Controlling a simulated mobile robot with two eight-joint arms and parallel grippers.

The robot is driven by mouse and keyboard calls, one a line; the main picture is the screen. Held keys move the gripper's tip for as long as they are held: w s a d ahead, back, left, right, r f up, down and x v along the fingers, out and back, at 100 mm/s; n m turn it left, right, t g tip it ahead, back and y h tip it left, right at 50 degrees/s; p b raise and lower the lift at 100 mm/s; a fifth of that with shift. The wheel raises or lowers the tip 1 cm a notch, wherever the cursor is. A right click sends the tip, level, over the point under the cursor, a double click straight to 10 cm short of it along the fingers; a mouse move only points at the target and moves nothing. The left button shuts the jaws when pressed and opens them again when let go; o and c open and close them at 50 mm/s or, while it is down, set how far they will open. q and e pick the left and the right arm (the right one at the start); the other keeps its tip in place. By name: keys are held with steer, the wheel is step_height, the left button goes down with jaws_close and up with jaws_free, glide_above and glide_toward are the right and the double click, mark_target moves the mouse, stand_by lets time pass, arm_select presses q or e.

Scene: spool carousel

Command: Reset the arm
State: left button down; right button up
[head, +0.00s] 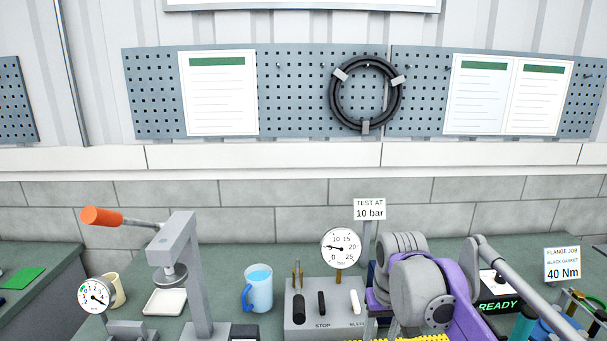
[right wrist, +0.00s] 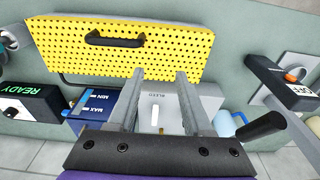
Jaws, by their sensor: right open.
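My right gripper (right wrist: 160,74) is open in the right wrist view, its two grey fingers apart with nothing held between them. A grey control box (right wrist: 208,100) with a white lever (right wrist: 156,108) lies beyond the gap between the fingers. My right arm (head: 462,318), purple and grey, stands in the lower right of the head view, and its gripper is hidden there. My left gripper is in neither view.
A yellow perforated panel (right wrist: 60,50) with a black handle is close to the right fingertips. On the bench are a lever press (head: 185,240), a blue mug (head: 258,288), a pressure gauge (head: 341,247) and a READY display (head: 498,305).

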steer(key=s+d+f+t, duration=0.1)
steer(key=s+f+t, duration=0.1)
steer(key=s+f, duration=0.5)
steer(key=s+d+f+t, duration=0.1)
steer(key=s+f+t, duration=0.1)
steer(key=s+f, duration=0.6)
steer(key=s, duration=0.5)
steer(key=shift+s, duration=0.15)
